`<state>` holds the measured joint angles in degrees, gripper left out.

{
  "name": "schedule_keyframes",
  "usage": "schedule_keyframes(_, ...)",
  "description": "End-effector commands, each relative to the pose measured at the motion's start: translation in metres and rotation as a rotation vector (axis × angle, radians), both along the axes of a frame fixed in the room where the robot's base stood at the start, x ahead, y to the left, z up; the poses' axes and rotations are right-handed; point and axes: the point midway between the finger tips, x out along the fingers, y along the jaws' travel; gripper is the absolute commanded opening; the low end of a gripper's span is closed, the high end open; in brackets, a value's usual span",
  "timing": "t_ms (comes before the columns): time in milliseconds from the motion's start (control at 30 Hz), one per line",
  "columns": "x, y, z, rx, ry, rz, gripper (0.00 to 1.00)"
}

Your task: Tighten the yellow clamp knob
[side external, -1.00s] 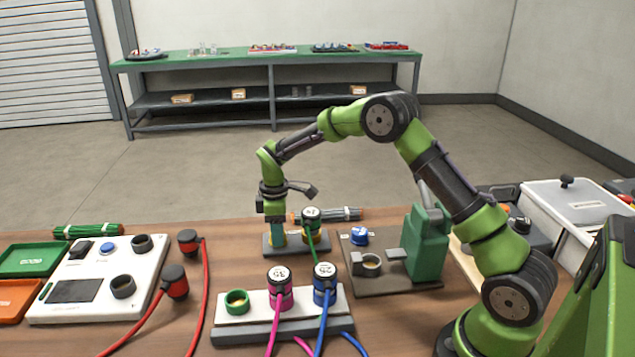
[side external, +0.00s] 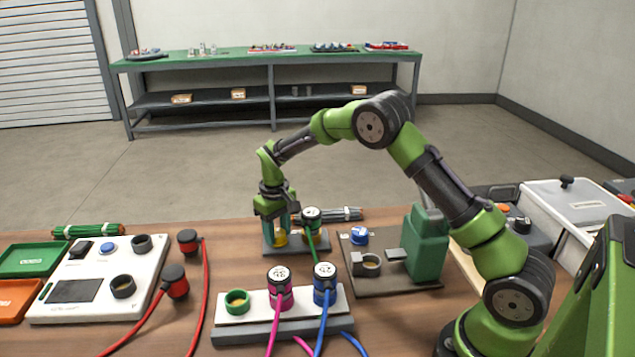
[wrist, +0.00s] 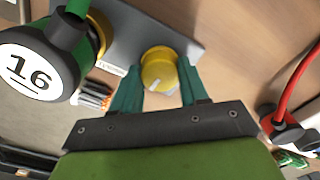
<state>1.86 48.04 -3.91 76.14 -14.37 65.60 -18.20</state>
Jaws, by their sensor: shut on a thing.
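The yellow clamp knob (wrist: 159,70) is round, with a pale mark on its face, and stands on a grey base plate (wrist: 122,30). In the side view the knob (side external: 281,239) shows low between my fingers, partly covered by them. My gripper (wrist: 156,88) points down at the knob with one teal finger on each side of it, shut on it. In the side view my gripper (side external: 279,236) is at the left part of the grey base (side external: 269,251). A green-capped plug marked 16 (wrist: 32,68) stands beside the knob; it also shows in the side view (side external: 311,218).
A white block with a pink plug (side external: 279,289) and a blue plug (side external: 324,284) stands in front. A dark plate with a green fixture (side external: 428,242) is to the right. Red-cabled plugs (side external: 174,281) and a white panel (side external: 60,314) lie left.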

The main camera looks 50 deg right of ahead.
Motion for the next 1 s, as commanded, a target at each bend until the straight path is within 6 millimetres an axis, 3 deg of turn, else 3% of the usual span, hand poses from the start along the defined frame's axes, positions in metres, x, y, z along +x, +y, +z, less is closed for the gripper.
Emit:
schedule_keyframes(500,0.0007,0.0002,0.0015,0.001,-0.002,-0.462,0.13)
schedule_keyframes(1000,0.0008,-0.0001,0.0017,0.0,-0.003,-0.68,0.13)
